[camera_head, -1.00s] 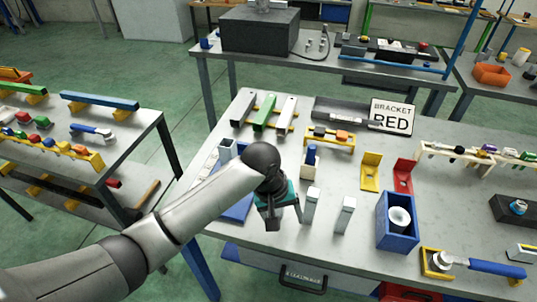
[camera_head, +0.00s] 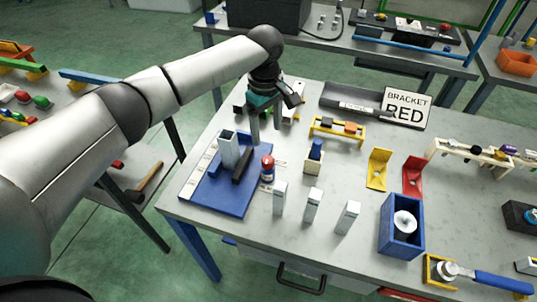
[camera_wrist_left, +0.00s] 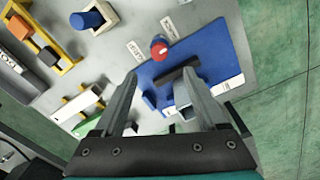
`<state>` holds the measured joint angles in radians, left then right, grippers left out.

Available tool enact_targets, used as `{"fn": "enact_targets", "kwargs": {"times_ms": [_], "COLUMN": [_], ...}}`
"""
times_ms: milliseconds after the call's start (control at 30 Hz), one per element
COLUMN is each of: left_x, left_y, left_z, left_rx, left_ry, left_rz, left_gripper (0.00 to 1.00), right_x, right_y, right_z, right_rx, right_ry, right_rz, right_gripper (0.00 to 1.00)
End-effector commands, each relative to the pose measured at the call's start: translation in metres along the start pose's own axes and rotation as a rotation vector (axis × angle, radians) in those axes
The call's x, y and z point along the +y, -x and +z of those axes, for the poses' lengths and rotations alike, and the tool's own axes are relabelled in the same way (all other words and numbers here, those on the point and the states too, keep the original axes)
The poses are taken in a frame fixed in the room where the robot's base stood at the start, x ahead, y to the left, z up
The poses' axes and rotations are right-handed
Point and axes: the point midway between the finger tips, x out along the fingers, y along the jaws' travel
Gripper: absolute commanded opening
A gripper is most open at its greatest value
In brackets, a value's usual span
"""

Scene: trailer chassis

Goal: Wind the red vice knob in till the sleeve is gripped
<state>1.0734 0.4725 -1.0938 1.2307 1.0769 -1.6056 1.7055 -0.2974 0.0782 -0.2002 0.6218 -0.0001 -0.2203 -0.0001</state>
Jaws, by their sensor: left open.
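A small red-topped piece (camera_head: 267,162), which looks like the knob, stands upright at the right edge of a blue base plate (camera_head: 235,202). It also shows in the left wrist view (camera_wrist_left: 158,47). A grey square tube (camera_head: 228,150), likely the sleeve, stands on the plate beside a black bar (camera_head: 243,166). In the left wrist view the tube (camera_wrist_left: 184,96) is partly hidden by a finger. My left gripper (camera_head: 266,126) is open and empty, fingers pointing down, above the back of the plate and apart from the knob. My right gripper is not in view.
Several grey upright blocks (camera_head: 313,206) stand right of the plate. A yellow rack (camera_head: 336,132) and a small block holder (camera_head: 315,158) are behind them. A blue bin (camera_head: 401,226) and yellow and red brackets (camera_head: 378,169) stand farther right. A "BRACKET RED" sign (camera_head: 406,107) is at the back.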

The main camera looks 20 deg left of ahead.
Motion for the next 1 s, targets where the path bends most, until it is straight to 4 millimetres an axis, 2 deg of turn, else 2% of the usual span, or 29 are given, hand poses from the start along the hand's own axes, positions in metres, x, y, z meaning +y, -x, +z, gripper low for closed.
{"fn": "enact_targets", "kwargs": {"times_ms": [100,300,500,700,967,1000], "left_x": [-0.001,0.0,0.0,0.0,0.0,0.0], "left_y": [-0.029,-0.072,-0.102,-0.113,-0.113,-0.113], "left_z": [0.001,0.001,0.001,0.001,0.001,0.001], "left_rx": [-0.001,-0.001,-0.001,0.0,0.0,0.0], "left_ry": [-0.002,-0.003,-0.004,-0.003,-0.004,-0.004], "left_rz": [-0.004,-0.002,-0.001,0.0,0.001,0.001], "left_gripper": [0.74,0.74,0.74,0.74,0.74,0.72], "right_x": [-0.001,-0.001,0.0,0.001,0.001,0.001], "right_y": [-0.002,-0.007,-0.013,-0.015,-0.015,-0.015], "right_z": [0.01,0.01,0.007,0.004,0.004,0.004], "right_rx": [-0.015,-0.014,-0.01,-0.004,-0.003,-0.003], "right_ry": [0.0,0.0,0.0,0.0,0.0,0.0], "right_rz": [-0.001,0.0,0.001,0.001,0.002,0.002], "right_gripper": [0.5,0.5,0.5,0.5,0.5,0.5]}}
